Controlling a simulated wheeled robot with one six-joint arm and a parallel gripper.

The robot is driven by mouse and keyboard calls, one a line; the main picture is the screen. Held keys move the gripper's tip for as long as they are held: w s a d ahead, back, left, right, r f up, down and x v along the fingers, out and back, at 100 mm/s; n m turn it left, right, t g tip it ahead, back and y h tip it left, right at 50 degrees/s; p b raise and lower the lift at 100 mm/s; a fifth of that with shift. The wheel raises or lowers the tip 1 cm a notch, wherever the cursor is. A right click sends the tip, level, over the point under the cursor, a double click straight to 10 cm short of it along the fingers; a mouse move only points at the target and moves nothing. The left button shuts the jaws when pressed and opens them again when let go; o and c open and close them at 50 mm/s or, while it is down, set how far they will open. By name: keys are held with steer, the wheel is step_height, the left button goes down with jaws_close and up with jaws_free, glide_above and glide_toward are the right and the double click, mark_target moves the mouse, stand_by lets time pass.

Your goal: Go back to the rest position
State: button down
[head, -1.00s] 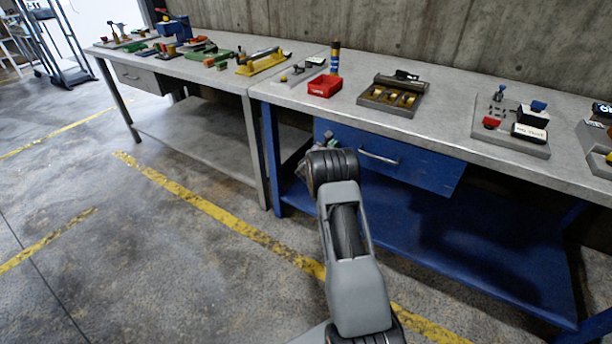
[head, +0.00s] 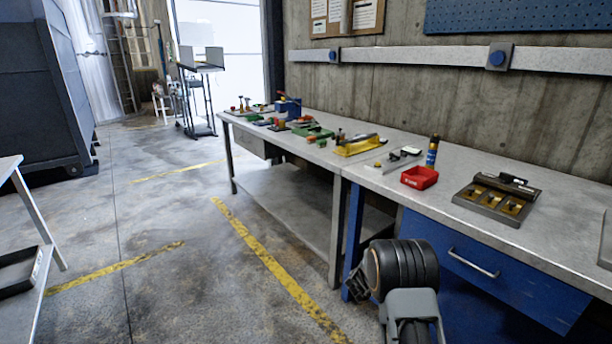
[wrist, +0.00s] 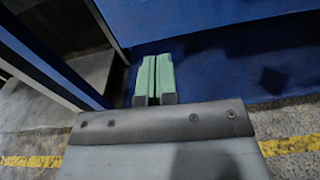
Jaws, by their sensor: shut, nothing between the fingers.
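My gripper (wrist: 154,80) shows in the wrist view with its two green fingers together and nothing between them. It points toward the blue surface of the workbench (wrist: 225,65), and a gap to it cannot be judged. In the head view my arm rises at the bottom right, in front of the blue bench drawer (head: 480,265). The gripper itself is hidden behind the arm there.
A grey-topped workbench (head: 405,205) runs along the wall, bearing a red bin (head: 419,178), a dark tray with brass parts (head: 495,199) and a yellow tool holder (head: 360,146). Another table (head: 45,250) stands at the left edge. The floor between, with yellow lines (head: 265,255), is clear.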

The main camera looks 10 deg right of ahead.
steer(key=s+d+f+m+g, duration=0.1)
steer(key=s+f+m+g, duration=0.3)
steer(key=s, duration=0.2)
steer(key=s+a+r+m+g+y+p, duration=0.4)
steer(key=s+r+m+g+y, duration=0.15)
steer(key=s+m, duration=0.45)
steer(key=s+a+r+m+t+y+p, duration=0.1)
steer(key=s+a+r+m+y+p, duration=0.2)
steer(key=a+r, duration=0.3)
steer(key=s+a+r+m+t+y+p, duration=0.2)
steer(key=s+a+r+p, duration=0.4)
steer(key=r, duration=0.7)
steer(key=s+a+r+m+t+y+p, duration=0.1)
steer(key=s+a+r+m+y+p, duration=0.3)
steer(key=r, duration=0.5)
steer(key=shift+s+a+r+y+p, duration=0.3)
steer(key=shift+a+p, duration=0.35)
steer(key=shift+a, duration=0.5)
